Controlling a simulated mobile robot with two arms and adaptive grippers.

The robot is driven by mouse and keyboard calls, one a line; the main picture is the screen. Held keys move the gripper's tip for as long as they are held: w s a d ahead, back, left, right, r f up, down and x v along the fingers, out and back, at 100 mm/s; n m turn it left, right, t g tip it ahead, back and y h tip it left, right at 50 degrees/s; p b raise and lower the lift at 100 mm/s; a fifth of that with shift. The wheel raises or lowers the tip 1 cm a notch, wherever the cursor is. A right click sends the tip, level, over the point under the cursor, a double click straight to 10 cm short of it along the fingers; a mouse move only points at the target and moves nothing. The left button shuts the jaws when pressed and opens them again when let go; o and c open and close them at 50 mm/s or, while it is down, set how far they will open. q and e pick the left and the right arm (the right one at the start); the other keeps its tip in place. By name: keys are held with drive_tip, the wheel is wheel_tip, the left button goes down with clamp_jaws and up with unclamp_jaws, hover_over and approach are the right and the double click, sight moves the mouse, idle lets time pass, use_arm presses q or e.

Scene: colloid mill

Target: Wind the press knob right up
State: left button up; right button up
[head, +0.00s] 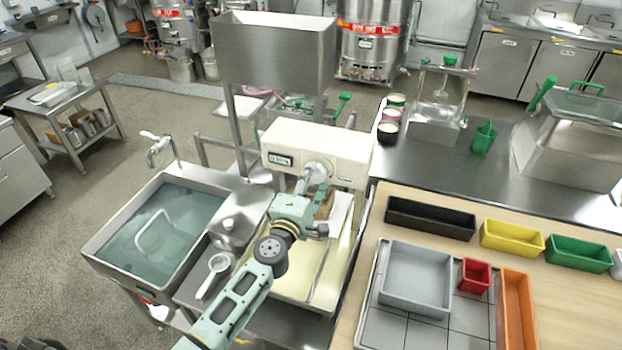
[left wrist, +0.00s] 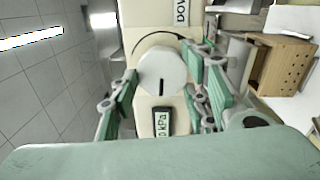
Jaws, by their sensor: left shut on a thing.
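The press knob (left wrist: 162,70) is a pale round dial with a dark mark on its face, on the front of a cream machine housing (head: 345,157). In the head view the knob (head: 319,169) is partly covered by my left gripper (head: 314,182). My left gripper (left wrist: 166,88) has its green-padded fingers on either side of the knob in the left wrist view and is shut on it. The dark mark points toward the small display (left wrist: 163,122), which ends in "kPa"; its number is hard to read. My right gripper is out of view.
A sink of water (head: 165,230) with a tap stands left of the machine. A white scoop (head: 213,273) lies beside it. A wooden worktop with a black bin (head: 430,218) and a grey tray (head: 414,278) is on the right. A wooden box (left wrist: 275,65) shows nearby.

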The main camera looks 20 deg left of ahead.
use_arm(q)
drive_tip(key=shift+a+n+y+p, duration=0.2)
drive_tip(key=shift+n+p, duration=0.55)
drive_tip(key=shift+n, duration=4.05)
drive_tip(key=shift+d+n+y+p, duration=0.1)
drive_tip(key=shift+n+y+p, duration=0.4)
drive_tip(key=shift+n, duration=4.3)
drive_tip(key=shift+a, duration=0.1)
drive_tip(key=shift+c, duration=0.2)
drive_tip(key=o, duration=1.1)
drive_tip(key=shift+f, duration=0.1)
